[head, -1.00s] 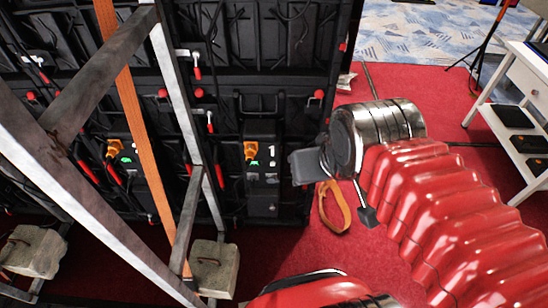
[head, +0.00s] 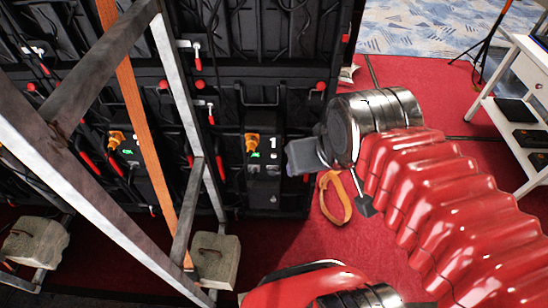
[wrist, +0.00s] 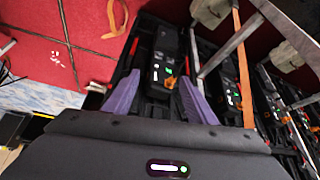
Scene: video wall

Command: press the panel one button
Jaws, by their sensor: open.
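The panel marked 1 (head: 264,172) is a black control box low on the back of the video wall, with an orange plug, a small green-lit display and small pale controls. It also shows in the wrist view (wrist: 164,48), ahead of my gripper and upside down. Which control is the button I cannot tell. My gripper (wrist: 158,77) is open and empty, its two purple fingers spread on either side of the panel in the picture. In the head view my gripper (head: 291,160) is just right of the panel. I see no contact.
Grey metal struts (head: 187,100) and an orange strap (head: 143,125) stand left of the panel. A stone weight (head: 215,265) sits below. An orange strap loop (head: 335,195) lies on the red carpet. A white cart (head: 520,110) stands at the far right.

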